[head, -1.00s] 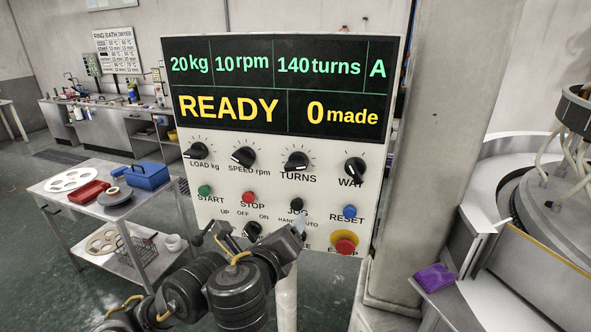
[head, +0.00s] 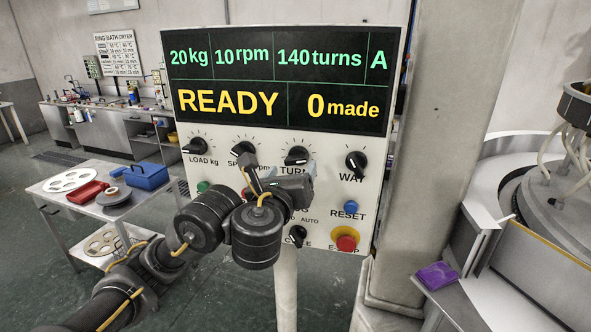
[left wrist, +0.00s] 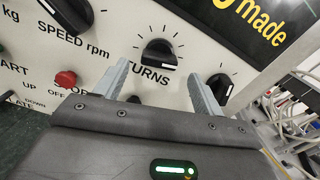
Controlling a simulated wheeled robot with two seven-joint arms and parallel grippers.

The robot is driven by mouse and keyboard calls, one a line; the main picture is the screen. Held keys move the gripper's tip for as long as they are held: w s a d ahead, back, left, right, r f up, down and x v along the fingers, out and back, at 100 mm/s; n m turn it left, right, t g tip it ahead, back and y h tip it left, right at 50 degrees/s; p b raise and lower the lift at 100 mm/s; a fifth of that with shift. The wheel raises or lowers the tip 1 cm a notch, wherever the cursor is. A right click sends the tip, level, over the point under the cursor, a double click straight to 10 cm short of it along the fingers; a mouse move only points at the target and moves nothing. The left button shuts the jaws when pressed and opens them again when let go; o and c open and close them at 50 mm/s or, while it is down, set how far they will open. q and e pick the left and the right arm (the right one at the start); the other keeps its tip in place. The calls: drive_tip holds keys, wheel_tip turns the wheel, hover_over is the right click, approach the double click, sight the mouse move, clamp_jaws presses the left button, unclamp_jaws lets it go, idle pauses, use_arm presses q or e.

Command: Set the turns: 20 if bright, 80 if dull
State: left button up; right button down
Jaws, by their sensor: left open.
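The control panel (head: 236,143) stands upright in front of me. Its screen (head: 275,80) reads 20 kg, 10 rpm, 140 turns, A, READY and 0 made. The black TURNS knob (head: 296,155) sits third in the row of dials; it also shows in the left wrist view (left wrist: 158,50), with a white line on it. My left gripper (head: 282,174) is open and empty just below this knob, partly covering the TURNS label and the buttons beneath. In the left wrist view its two fingers (left wrist: 156,74) are spread wide, with the knob beyond and between them. My right gripper is out of view.
The SPEED knob (head: 243,149) and WAY knob (head: 356,163) flank the TURNS knob. A red emergency stop (head: 346,241) is at lower right. A cart at left holds a blue box (head: 147,177) and red tray (head: 88,192). A purple cloth (head: 437,275) lies at right.

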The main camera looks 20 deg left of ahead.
sight(295, 164)
use_arm(q)
drive_tip(key=w+b, duration=0.1)
drive_tip(key=w, duration=0.2)
drive_tip(key=shift+a+f, duration=0.1)
drive_tip(key=shift+f, duration=0.05)
drive_tip(key=shift+w, duration=0.65)
drive_tip(key=c, duration=1)
drive_tip(key=shift+b, duration=0.4)
